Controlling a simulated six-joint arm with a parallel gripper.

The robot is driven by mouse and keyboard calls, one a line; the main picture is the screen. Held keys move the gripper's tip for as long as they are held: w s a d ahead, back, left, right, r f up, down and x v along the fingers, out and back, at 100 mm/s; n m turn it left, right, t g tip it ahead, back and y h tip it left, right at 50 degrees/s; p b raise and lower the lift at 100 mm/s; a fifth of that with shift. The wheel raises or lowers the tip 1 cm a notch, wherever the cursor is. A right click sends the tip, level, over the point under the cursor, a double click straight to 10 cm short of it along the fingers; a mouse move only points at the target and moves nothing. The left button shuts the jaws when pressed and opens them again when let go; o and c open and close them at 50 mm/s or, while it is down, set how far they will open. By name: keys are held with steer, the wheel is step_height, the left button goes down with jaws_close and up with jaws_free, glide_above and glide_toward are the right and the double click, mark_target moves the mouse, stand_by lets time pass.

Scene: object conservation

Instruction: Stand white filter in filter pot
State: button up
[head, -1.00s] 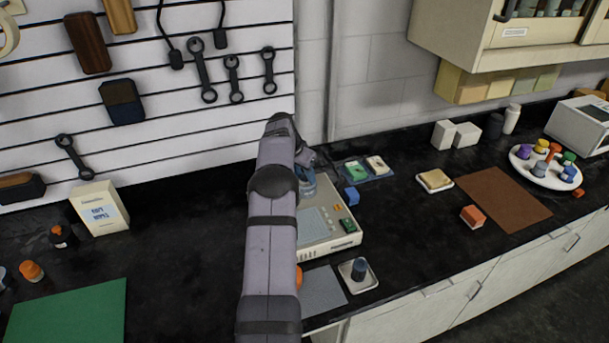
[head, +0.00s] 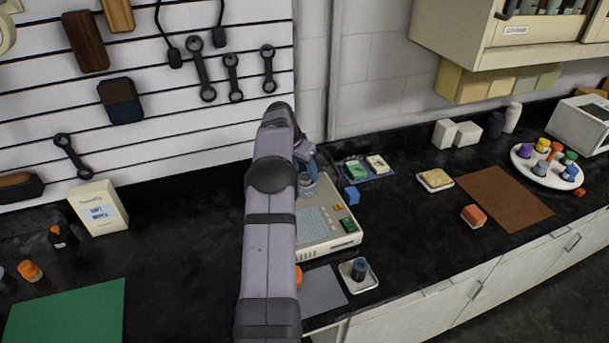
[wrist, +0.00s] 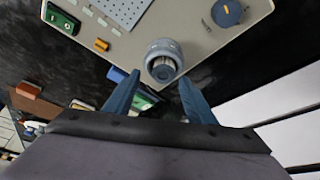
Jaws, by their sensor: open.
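A grey-blue round pot (wrist: 163,47) stands on the beige device in the wrist view. It also shows in the head view (head: 307,188), beside my arm. No grip on the pot shows. In the head view my arm hides part of the device and most of the gripper.
The beige device (head: 325,225) lies under the pot. A blue block (head: 351,196) and a tray with green and white pieces (head: 388,172) are close behind. A dark cylinder on a white dish (head: 358,270) stands in front.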

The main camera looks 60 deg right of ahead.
steer(key=b+v, duration=0.2)
steer(key=v, duration=0.7)
steer(key=shift+w+r, duration=0.2)
steer(key=shift+r, duration=0.1)
steer(key=shift+a, duration=0.1)
steer(key=w+a+f+n+t+y, duration=0.1)
steer(key=w+a+n, duration=0.3)
steer(key=a, duration=0.6)
steer(key=w+a+f+n, duration=0.1)
steer(key=w+a+n, duration=0.3)
steer(key=a, duration=0.6)
steer(key=w+a+f+n+t+y, duration=0.1)
steer(key=w+a+f+n, duration=0.1)
steer(key=w+a, duration=0.6)
steer(key=s+a+f+n+y, duration=0.1)
steer(key=s+a+n, duration=0.2)
steer(key=a, duration=0.5)
steer(key=s+a+f+n, duration=0.2)
steer(key=s+a, duration=0.2)
steer(key=a, duration=0.5)
steer(key=s+a+f+n+g+y, duration=0.1)
steer(key=s+a+f+n, duration=0.3)
steer(key=s+a, duration=0.8)
steer(key=shift+f+n, duration=0.4)
steer(key=shift+n, duration=0.3)
